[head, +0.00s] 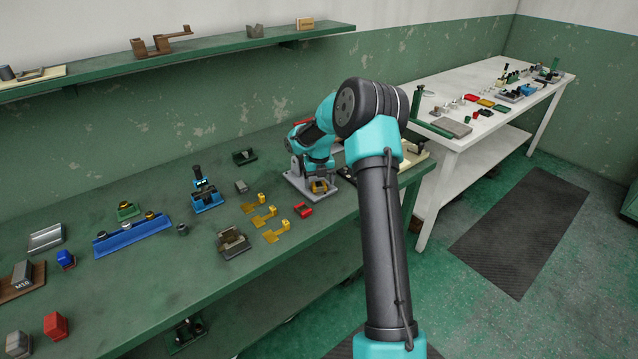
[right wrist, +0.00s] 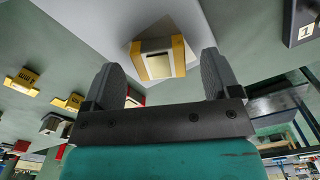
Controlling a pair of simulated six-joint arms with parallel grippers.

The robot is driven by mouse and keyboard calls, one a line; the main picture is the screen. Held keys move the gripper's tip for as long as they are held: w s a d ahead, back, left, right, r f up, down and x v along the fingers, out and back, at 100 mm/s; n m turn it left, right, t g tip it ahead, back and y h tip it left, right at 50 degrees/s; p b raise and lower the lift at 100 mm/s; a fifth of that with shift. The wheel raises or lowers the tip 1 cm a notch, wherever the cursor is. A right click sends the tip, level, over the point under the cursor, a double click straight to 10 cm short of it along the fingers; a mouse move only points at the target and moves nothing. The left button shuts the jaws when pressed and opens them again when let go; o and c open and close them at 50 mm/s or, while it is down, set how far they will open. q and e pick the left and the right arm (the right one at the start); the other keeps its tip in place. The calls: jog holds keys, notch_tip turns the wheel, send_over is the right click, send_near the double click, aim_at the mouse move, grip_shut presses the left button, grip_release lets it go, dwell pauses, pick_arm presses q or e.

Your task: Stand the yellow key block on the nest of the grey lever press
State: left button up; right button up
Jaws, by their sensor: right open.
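The grey lever press (head: 297,183) stands at the right part of the green bench, partly hidden by my right arm. A yellow-sided piece with a grey middle (right wrist: 158,60) sits on the press's grey base; it also shows in the head view (head: 319,187). I cannot tell whether it is the nest alone or bears a key block. My left gripper is out of view.
A red block (head: 303,210) lies in front of the press. A dark fixture (head: 233,242), a blue rail (head: 132,236) and a blue lever device (head: 207,197) stand further left. A wall shelf (head: 200,47) runs behind. The bench's front middle is clear.

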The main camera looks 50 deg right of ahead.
aim_at(319, 184)
notch_tip(319, 184, up, 6)
jog(key=shift+r, duration=0.25)
dwell(0.8)
